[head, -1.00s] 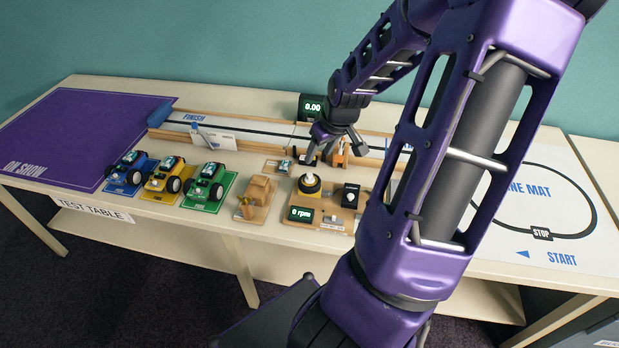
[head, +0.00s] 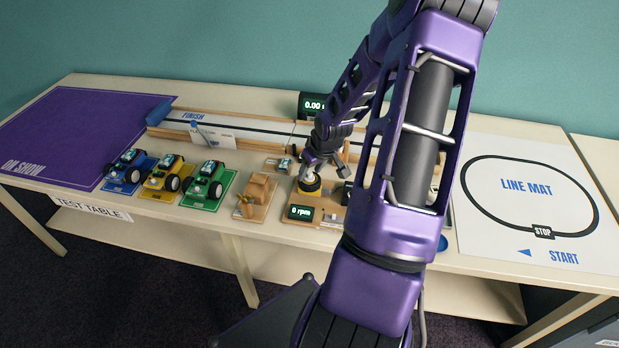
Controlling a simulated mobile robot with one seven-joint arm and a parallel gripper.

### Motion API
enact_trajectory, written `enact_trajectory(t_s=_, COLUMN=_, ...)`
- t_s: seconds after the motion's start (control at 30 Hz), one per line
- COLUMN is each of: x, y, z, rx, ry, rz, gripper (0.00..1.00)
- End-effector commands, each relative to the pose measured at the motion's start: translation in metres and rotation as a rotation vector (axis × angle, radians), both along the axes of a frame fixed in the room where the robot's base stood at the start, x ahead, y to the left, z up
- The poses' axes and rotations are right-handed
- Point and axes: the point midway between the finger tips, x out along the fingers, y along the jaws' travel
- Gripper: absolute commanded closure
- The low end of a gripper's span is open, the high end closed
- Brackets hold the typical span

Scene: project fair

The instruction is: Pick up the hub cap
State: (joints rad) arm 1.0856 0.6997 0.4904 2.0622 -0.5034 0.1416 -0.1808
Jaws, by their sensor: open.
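My gripper (head: 318,176) is open, pointing down just above and around the wheel's centre. I cannot tell whether the fingers touch it.
Blue (head: 126,168), yellow (head: 166,175) and green (head: 206,182) toy cars stand to the left, with a wooden block piece (head: 258,196) beside the stand. A walled track (head: 240,130) runs behind. The line mat (head: 540,200) at right is clear.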

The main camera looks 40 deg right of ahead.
Motion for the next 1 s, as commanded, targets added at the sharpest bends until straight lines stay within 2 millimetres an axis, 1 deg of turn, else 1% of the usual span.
enact_trajectory(t_s=0.07, x=0.0013, y=-0.0006, z=-0.0029, rx=-0.001, ry=0.0, rz=0.0, gripper=0.45)
enact_trajectory(t_s=0.27, x=0.0012, y=-0.0008, z=-0.0025, rx=-0.001, ry=-0.001, rz=-0.001, gripper=0.45)
enact_trajectory(t_s=0.4, x=0.0013, y=-0.0007, z=-0.0024, rx=-0.001, ry=-0.001, rz=-0.001, gripper=0.7)
enact_trajectory(t_s=0.57, x=0.0011, y=-0.0007, z=-0.0025, rx=-0.001, ry=0.0, rz=-0.001, gripper=0.99)
enact_trajectory(t_s=0.93, x=0.0007, y=-0.0005, z=-0.0028, rx=0.0, ry=0.001, rz=-0.001, gripper=1.0)
enact_trajectory(t_s=1.0, x=0.0008, y=-0.0006, z=-0.0002, rx=-0.001, ry=0.0, rz=-0.001, gripper=1.0)
